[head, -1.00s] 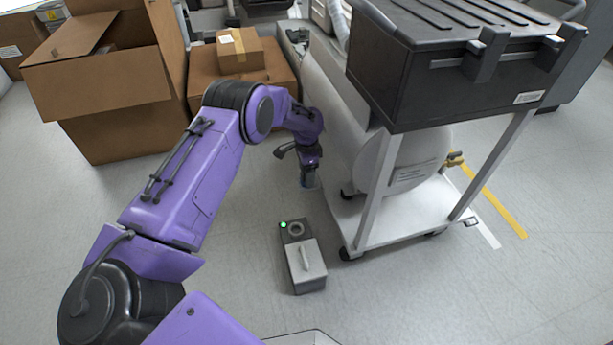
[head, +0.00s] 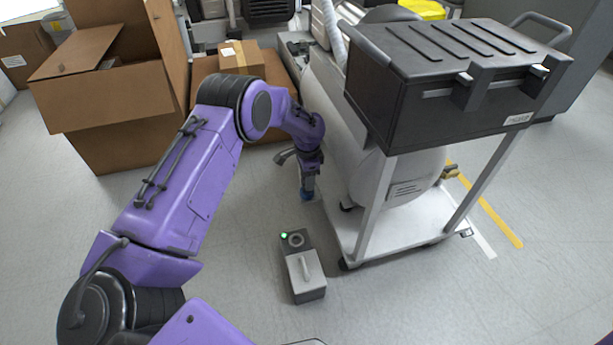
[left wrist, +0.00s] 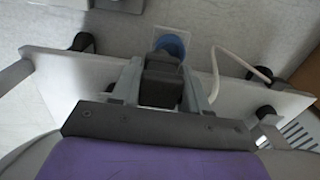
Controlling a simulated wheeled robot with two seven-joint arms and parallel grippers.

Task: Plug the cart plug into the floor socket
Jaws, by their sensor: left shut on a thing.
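The floor socket (head: 306,278) is a small grey box on the floor with a round ring opening and a lit green light on its far end. My left gripper (head: 307,188) is beyond it, beside the cart, pointing down. In the left wrist view the gripper (left wrist: 163,88) is shut on the cart plug (left wrist: 162,80), which has a dark body and a blue round end (left wrist: 172,44). The plug is apart from the socket. My right gripper is out of view.
The white cart (head: 400,232) stands close right of the gripper, with a black case (head: 450,85) on top and a pale tank below. A white cable (left wrist: 214,62) runs near the plug. Cardboard boxes (head: 120,110) stand at the left. The floor around the socket is clear.

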